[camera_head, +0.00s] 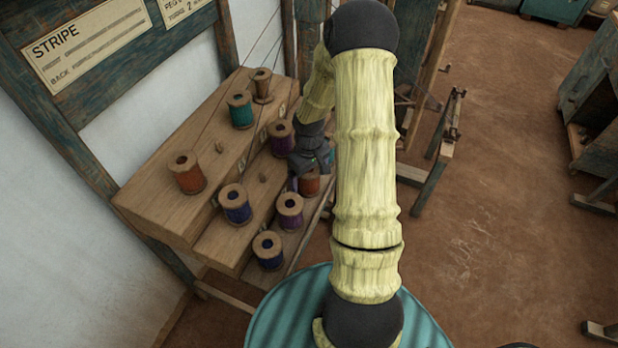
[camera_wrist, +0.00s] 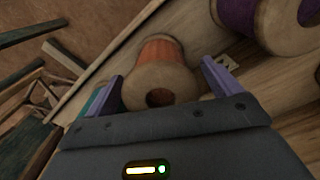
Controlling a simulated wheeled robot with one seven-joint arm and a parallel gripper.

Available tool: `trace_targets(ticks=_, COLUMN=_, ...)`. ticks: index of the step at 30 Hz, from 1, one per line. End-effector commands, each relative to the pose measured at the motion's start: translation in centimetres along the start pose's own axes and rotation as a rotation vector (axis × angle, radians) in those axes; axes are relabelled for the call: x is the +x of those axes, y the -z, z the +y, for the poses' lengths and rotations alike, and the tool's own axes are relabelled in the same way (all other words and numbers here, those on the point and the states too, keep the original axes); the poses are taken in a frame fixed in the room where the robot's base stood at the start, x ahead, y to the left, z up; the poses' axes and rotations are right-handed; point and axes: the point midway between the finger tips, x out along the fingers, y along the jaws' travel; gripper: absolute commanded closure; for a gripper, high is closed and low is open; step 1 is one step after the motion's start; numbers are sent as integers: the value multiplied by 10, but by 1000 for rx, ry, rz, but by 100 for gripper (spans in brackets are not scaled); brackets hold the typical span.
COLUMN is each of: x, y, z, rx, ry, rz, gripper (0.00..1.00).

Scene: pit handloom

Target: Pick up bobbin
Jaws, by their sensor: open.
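My gripper (camera_wrist: 162,95) is open in the wrist view, with one purple finger on each side of an orange-red bobbin (camera_wrist: 160,50). The bobbin's near end with its dark hole faces the camera, and a gap shows between it and the fingers. In the head view my gripper (camera_head: 310,172) is over the right part of the stepped wooden rack, partly hidden by my arm. The orange-red bobbin (camera_head: 310,186) stands there on the lowest step, partly covered by the gripper.
The stepped rack (camera_head: 150,205) holds several other bobbins. A purple bobbin (camera_head: 290,208) stands just left of the orange-red one, and another purple bobbin (camera_head: 281,136) stands behind. A purple bobbin (camera_wrist: 262,20) is close at upper right in the wrist view. Floor (camera_head: 490,240) is open at right.

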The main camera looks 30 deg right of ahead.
Motion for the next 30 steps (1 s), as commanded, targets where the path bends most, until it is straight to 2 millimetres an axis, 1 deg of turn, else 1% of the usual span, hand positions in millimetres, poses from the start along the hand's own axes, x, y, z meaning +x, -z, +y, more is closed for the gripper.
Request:
trace_targets(ticks=1, x=7, y=0, z=-1, rx=-2, ry=1, rz=-2, gripper=10)
trace_targets(ticks=4, x=12, y=0, z=-1, rx=-1, ry=0, rz=0, gripper=10)
trace_targets(ticks=19, x=12, y=0, z=0, rx=-1, ry=0, rz=1, gripper=10)
trace_targets(ticks=20, x=12, y=0, z=0, rx=-1, ry=0, rz=1, gripper=14)
trace_targets(ticks=21, x=12, y=0, z=0, rx=-1, ry=0, rz=1, gripper=22)
trace_targets(ticks=23, x=12, y=0, z=0, rx=-1, ry=0, rz=1, gripper=34)
trace_targets(ticks=24, x=12, y=0, z=0, rx=-1, ry=0, rz=1, gripper=41)
trace_targets(ticks=26, x=12, y=0, z=0, rx=-1, ry=0, rz=0, gripper=53)
trace_targets(ticks=27, x=12, y=0, z=-1, rx=-1, ry=0, rz=0, gripper=61)
trace_targets(ticks=30, x=12, y=0, z=-1, rx=-1, ry=0, rz=1, gripper=61)
